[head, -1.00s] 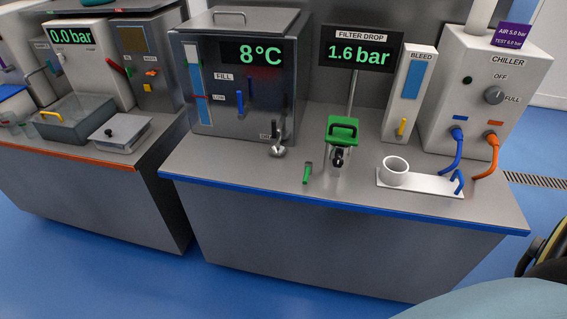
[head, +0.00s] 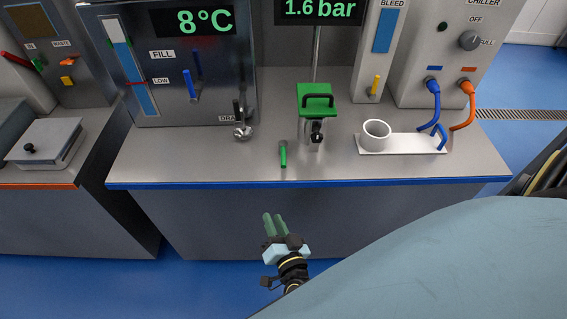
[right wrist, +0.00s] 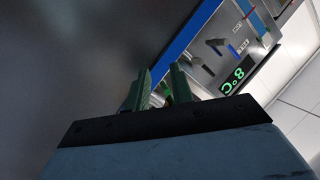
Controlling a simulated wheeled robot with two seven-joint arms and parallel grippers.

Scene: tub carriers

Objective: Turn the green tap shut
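The green tap (head: 283,153) shows in the head view as a small green lever on the grey bench top, just left of the filter housing and pointing toward the front edge. My right gripper (head: 274,225) is in front of the bench, below the blue front edge and apart from the tap. Its two dull green fingers are parted with a gap between them. In the right wrist view the fingers (right wrist: 162,88) stand apart; I cannot tell whether the tap shows between them. My left gripper is not in view.
A green-topped filter housing (head: 316,97) stands beside the tap. A drain valve (head: 242,131) is to its left, and a white cup (head: 376,133) on a white tray (head: 400,146) to its right. The blue bench edge (head: 230,185) lies between my gripper and the tap.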

